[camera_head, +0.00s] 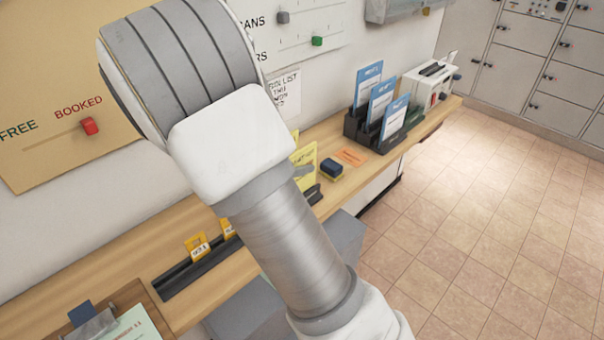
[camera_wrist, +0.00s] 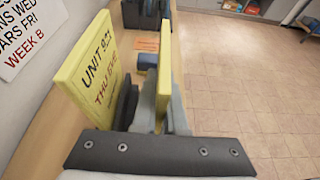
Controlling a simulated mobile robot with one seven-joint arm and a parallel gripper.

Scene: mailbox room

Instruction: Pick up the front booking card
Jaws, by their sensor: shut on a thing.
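In the wrist view, a yellow booking card (camera_wrist: 163,88) stands almost edge-on between the fingers of my gripper (camera_wrist: 152,105). The gripper is shut on this card, which I take as the front one. A second yellow card (camera_wrist: 88,70), lettered UNIT and THU, stands to the left, outside the fingers and nearer the wall. In the head view, only part of the yellow cards (camera_head: 306,154) shows beside my arm, which hides most of the gripper. I cannot tell whether the held card's lower edge still touches its holder.
Beyond stand a dark block (camera_head: 331,169), an orange slip (camera_head: 351,157) and a black rack (camera_head: 371,134) of blue cards on the wooden counter (camera_head: 150,245). Small yellow tags sit in a black strip (camera_head: 200,267); a clipboard (camera_head: 130,318) lies nearer. The tiled floor (camera_head: 480,215) is clear.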

